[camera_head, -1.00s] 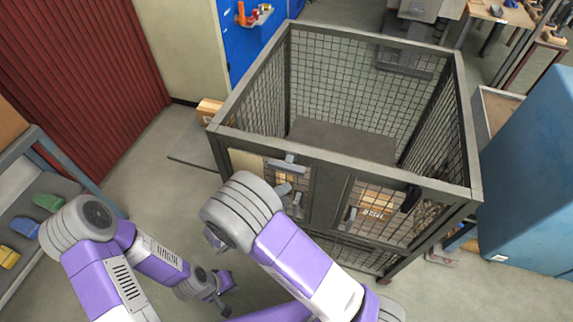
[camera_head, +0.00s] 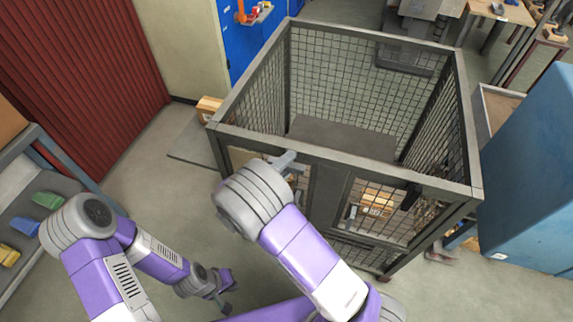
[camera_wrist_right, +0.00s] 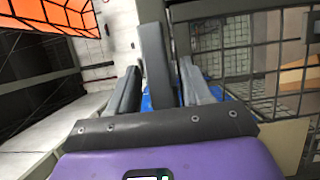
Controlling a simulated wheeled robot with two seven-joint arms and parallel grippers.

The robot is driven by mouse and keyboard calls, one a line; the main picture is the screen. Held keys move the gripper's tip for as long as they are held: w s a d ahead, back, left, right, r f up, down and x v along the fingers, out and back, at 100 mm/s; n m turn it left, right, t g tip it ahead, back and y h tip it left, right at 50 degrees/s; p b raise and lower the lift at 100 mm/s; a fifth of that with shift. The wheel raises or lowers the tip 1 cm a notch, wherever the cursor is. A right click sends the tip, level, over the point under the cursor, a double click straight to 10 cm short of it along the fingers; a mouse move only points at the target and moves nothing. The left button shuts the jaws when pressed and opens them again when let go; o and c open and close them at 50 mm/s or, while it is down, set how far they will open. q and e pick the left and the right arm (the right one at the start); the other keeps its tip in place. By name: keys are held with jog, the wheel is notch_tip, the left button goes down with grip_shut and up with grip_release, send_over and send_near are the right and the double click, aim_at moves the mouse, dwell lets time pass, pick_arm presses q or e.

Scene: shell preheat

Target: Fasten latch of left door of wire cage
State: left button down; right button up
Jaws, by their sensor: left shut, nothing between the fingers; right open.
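The wire cage (camera_head: 222,128) is a grey open-topped frame with mesh walls, and its doors are in the front side. A grey latch (camera_head: 286,158) shows at the top of the left door, partly hidden by my right wrist. In the right wrist view, my right gripper (camera_wrist_right: 160,80) is open, with a dark grey bar (camera_wrist_right: 153,60), apparently the latch lever, standing between its fingers. I cannot tell whether the fingers touch it. In the head view, my right arm hides that gripper and much of the left door. My left gripper (camera_head: 222,294) is shut and empty, low over the floor, away from the cage.
The right door has a handle (camera_head: 352,212) and a black latch (camera_head: 411,197). A blue cabinet (camera_head: 530,170) stands close to the cage's right. A shelf with coloured bins (camera_head: 46,200) is at the left. A cardboard box (camera_head: 208,107) lies behind the cage's left corner. Floor at left is clear.

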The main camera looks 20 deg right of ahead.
jog(key=shift+c, duration=0.2)
grip_shut()
